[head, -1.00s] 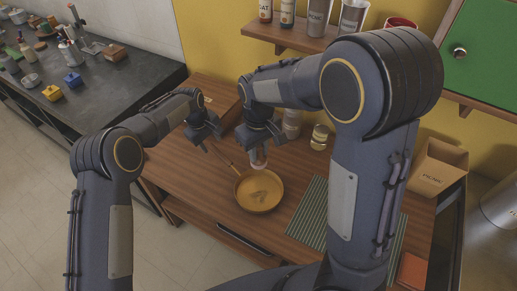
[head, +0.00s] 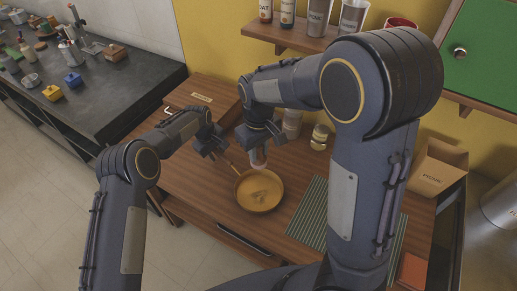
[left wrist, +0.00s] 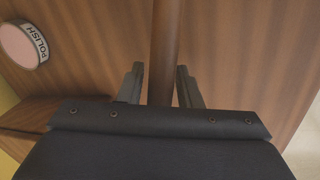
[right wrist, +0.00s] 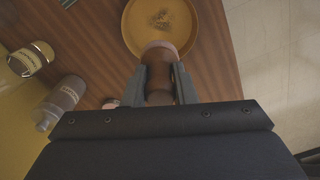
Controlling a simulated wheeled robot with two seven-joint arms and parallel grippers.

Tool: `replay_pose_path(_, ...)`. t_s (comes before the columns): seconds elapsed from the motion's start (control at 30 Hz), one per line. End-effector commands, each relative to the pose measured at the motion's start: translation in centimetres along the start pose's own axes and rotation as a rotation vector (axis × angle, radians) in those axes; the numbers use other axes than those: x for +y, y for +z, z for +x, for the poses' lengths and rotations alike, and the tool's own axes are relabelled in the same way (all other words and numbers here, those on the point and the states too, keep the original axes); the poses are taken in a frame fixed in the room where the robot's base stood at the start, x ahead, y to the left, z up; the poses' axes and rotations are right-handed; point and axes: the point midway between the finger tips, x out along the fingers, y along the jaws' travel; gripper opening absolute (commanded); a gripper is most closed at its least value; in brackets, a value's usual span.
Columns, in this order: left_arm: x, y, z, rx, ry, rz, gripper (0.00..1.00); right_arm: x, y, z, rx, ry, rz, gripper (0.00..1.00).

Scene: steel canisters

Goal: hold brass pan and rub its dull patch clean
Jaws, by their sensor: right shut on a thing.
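The brass pan (head: 259,203) lies on the wooden table, with a dull, mottled patch (head: 265,187) inside; both also show in the right wrist view (right wrist: 135,30). Its thin handle points up and left. My left gripper (head: 217,155) is at the handle; in the left wrist view the brown handle (left wrist: 165,45) runs between its open fingers, with gaps on both sides. My right gripper (head: 260,143) is shut on a brown-handled tool with a pale round end (head: 258,158). The tool hangs over the pan's far edge; contact with the pan is unclear.
A tin labelled POLISH (left wrist: 22,45) shows in the left wrist view. A grey bottle (right wrist: 62,98) and a yellow-labelled jar (head: 320,137) stand behind the pan. A striped green mat (head: 312,215) lies right of it, and an open cardboard box (head: 435,170) stands farther right.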

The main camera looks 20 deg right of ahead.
Motion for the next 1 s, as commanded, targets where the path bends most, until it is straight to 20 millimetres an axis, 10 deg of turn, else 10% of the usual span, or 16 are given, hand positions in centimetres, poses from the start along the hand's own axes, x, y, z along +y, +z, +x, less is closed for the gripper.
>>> replay_pose_path(0.53,0.0,0.0,0.0,0.000,0.000,0.000,0.17,-0.1,0.0,0.3,-0.001,0.001,0.000,0.00)
replay_pose_path(1.0,0.0,0.0,0.0,0.000,0.000,0.000,0.17,-4.2,0.5,9.2,-0.003,0.001,-0.001,0.00)
